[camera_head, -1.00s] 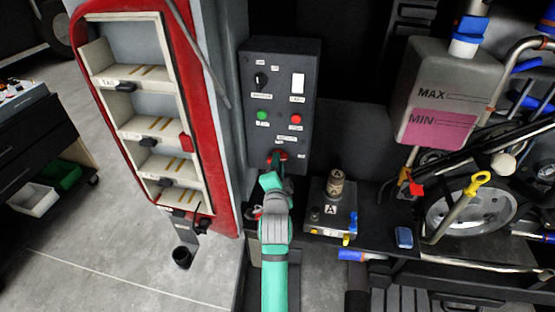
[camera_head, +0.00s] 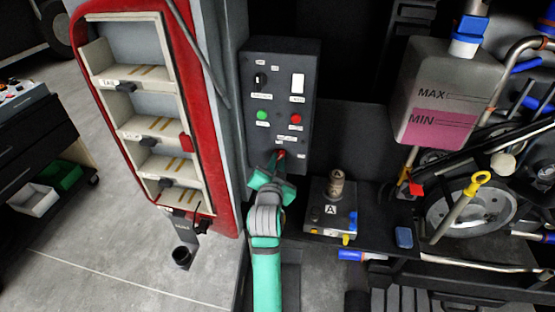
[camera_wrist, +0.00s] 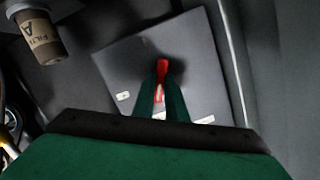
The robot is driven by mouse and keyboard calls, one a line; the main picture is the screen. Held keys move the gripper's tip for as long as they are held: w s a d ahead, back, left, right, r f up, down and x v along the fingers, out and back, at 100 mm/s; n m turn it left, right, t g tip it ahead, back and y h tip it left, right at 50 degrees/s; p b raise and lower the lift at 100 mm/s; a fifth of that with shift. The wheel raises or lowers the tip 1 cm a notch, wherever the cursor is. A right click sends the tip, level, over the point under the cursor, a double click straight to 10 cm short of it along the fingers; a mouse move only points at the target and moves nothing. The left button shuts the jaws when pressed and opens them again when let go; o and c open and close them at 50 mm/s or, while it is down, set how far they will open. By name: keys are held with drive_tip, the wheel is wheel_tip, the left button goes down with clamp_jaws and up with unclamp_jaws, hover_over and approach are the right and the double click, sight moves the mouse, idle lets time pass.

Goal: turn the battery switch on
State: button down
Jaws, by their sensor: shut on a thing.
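The battery switch is a red handle (camera_head: 280,154) low on the dark control panel (camera_head: 262,180), under the green and red buttons. In the wrist view the red handle (camera_wrist: 162,68) shows between my two green fingers, against the grey panel face. My gripper (camera_head: 278,168) reaches up to it from below and is shut on it; in the wrist view the fingertips (camera_wrist: 161,80) pinch the handle from both sides. The handle's lower part is hidden by the fingers. The writing on its labels is too small to read.
The panel also carries a black knob (camera_head: 260,79), a white rocker (camera_head: 298,84), a green button (camera_head: 262,115) and a red button (camera_head: 295,119). A metal box marked A (camera_head: 330,222) with a brown filter (camera_head: 336,182) stands close right. A red-framed shelf rack (camera_head: 195,180) stands left.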

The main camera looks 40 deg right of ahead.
drive_tip(key=shift+w+r, duration=0.1)
drive_tip(key=n+g, duration=0.1)
drive_tip(key=n, duration=0.4)
drive_tip(key=shift+a+h, duration=0.1)
drive_tip(key=shift+h, duration=0.3)
drive_tip(key=c, duration=1.6)
unclamp_jaws()
drive_tip(key=shift+w, duration=0.1)
drive_tip(key=v, duration=0.3)
drive_tip(key=f+v, duration=0.1)
drive_tip(key=v, duration=0.5)
drive_tip(key=shift+a+f, duration=0.1)
drive_tip(key=shift+f, duration=0.25)
drive_tip(key=v, duration=1.1)
drive_tip(key=shift+r, duration=0.1)
